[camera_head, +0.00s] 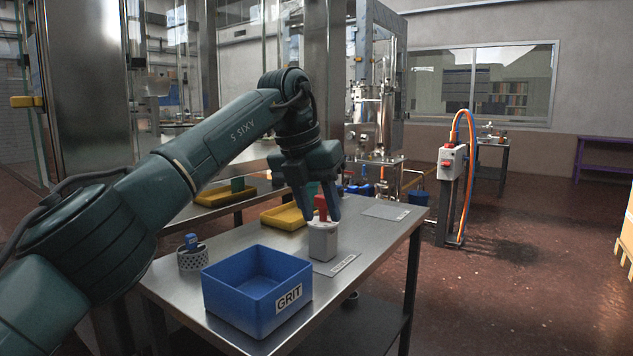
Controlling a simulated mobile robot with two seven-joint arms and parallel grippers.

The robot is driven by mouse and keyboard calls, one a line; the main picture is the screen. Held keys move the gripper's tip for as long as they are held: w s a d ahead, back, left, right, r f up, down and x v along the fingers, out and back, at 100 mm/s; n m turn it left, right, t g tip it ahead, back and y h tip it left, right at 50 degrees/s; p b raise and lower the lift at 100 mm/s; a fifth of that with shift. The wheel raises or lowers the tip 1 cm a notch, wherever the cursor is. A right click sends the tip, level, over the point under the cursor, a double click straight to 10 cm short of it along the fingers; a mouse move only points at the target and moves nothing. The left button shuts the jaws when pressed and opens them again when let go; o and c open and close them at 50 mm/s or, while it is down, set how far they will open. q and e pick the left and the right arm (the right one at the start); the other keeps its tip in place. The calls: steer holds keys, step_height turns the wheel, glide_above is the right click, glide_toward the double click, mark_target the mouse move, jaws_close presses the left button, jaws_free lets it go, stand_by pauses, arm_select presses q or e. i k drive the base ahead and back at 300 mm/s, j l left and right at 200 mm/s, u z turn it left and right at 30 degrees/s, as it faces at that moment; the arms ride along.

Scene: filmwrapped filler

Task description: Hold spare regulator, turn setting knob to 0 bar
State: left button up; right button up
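The spare regulator (323,242) is a small light-grey block standing upright on the steel table. Its red setting knob (321,206) sticks up from the top. My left gripper (322,214) points down over the regulator from above, with one dark green finger on each side of the red knob. The fingers look apart, with a gap to the knob; whether either touches the regulator's top I cannot tell. No scale or setting can be read at this size. My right gripper is not in view.
A blue bin marked GRIT (283,305) stands at the table's front. A perforated grey cup (192,259) with a blue item is left of it. A yellow tray (284,217) lies behind. Labelled grey mats (388,212) lie flat. A post with orange hose (452,165) stands beyond.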

mark_target(319, 200)
steer(key=i, duration=0.9)
